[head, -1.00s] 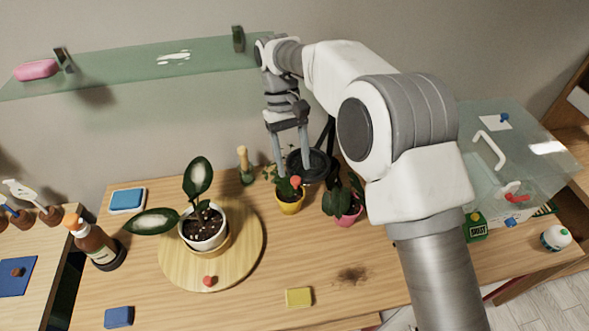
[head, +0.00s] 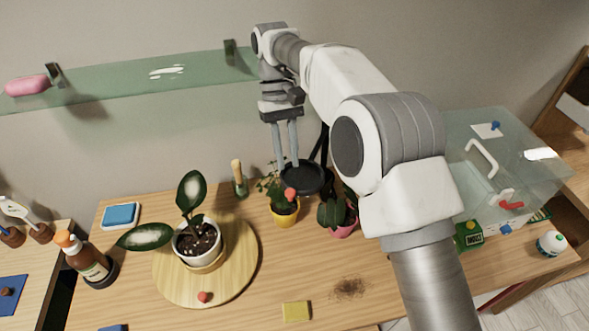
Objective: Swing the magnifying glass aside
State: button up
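The magnifying glass shows as a dark round head (head: 305,180) on a dark stand arm, above the small pots at the back of the table. A red knob (head: 290,194) shows at its lower left edge. My gripper (head: 288,166) points down at the left part of this head, with its two fingers fairly close together. The fingertips meet the dark rim in the picture. I cannot tell whether they grip it or only overlap it. My arm hides part of the stand.
A yellow pot (head: 285,216) and a pink pot (head: 343,228) with plants stand beneath. A white-potted plant stands on a round wooden board (head: 165,277) to the left. A glass shelf (head: 130,87) is behind; a clear box (head: 535,180) is right.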

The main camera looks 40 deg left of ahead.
jog(key=d+f+m+g, duration=0.1)
jog(key=d, duration=0.1)
jog(key=d+f+m+g+y, duration=0.1)
jog(key=d+g, duration=0.1)
jog(key=w+d+f+m+g+b, duration=0.1)
jog(key=d+f+m, duration=0.1)
jog(key=shift+d+f+g+y, duration=0.1)
jog(key=shift+d+g+y, duration=0.1)
jog(key=shift+g+y, duration=0.1)
grip_shut()
jog(key=w+d+f+m+y+b, duration=0.1)
jog(key=w+d+m+y+b, duration=0.15)
jog(key=d+m+y, duration=0.5)
jog(key=w+d+f+m+y+b, duration=0.1)
jog(key=w+d+m+y, duration=0.25)
jog(key=m+y, duration=0.75)
jog(key=s+a+f+m+h+p, duration=0.2)
jog(key=s+a, duration=0.5)
jog(key=a, duration=0.4)
jog(key=shift+a+p, duration=0.15)
jog(key=shift+p, duration=0.6)
